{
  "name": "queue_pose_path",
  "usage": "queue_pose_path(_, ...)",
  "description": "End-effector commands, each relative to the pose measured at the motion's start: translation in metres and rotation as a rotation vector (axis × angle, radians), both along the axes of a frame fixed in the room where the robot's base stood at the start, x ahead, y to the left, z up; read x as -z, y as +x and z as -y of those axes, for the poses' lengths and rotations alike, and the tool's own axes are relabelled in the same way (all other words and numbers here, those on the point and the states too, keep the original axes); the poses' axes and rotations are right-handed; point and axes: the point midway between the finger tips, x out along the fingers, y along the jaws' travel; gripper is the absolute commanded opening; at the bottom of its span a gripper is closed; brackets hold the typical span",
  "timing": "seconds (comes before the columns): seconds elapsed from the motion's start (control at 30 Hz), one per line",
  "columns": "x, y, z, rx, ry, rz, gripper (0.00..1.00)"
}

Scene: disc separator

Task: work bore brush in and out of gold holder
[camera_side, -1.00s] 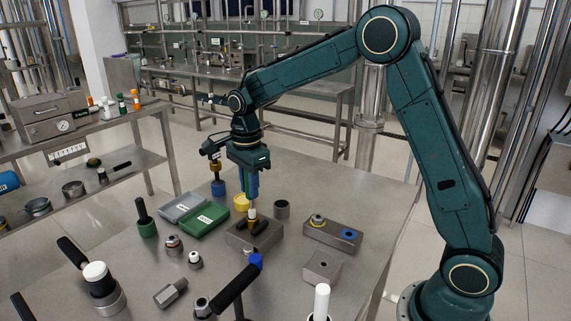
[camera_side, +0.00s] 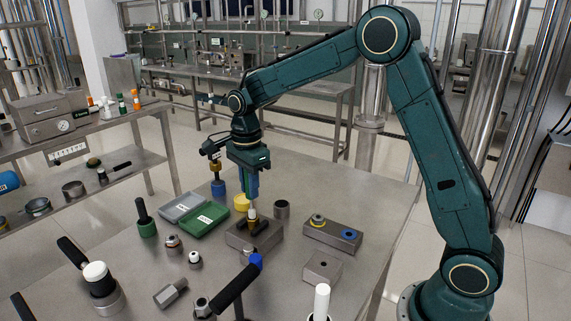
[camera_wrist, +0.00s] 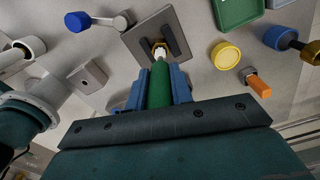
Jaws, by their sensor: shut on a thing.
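My gripper (camera_wrist: 158,86) has blue fingers, shut on the green handle of the bore brush (camera_wrist: 159,88). The brush points down, and its white front part (camera_wrist: 159,55) meets the gold holder (camera_wrist: 160,46) in the wrist view. The holder is a small brass-coloured collar in a grey block (camera_wrist: 142,37). In the side view my gripper (camera_side: 251,192) is above the same block (camera_side: 241,239), with the brush upright over the holder (camera_side: 252,226). The brush tip is hidden, so I cannot tell how deep it sits.
A yellow round piece (camera_side: 241,202) and a dark metal cup (camera_side: 281,209) stand close behind the block. A green tray (camera_side: 204,219) lies to the left, and a block with rings (camera_side: 333,234) to the right. A black-handled lever (camera_side: 236,288) stands in front.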

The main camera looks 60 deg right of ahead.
Motion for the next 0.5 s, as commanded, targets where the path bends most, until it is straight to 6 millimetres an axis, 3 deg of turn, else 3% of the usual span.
queue_pose_path(0.27, -0.001, 0.000, 0.000, 0.000, 0.000, 0.001, 0.00)
queue_pose_path(0.5, -0.015, 0.001, 0.000, 0.000, 0.000, 0.003, 0.00)
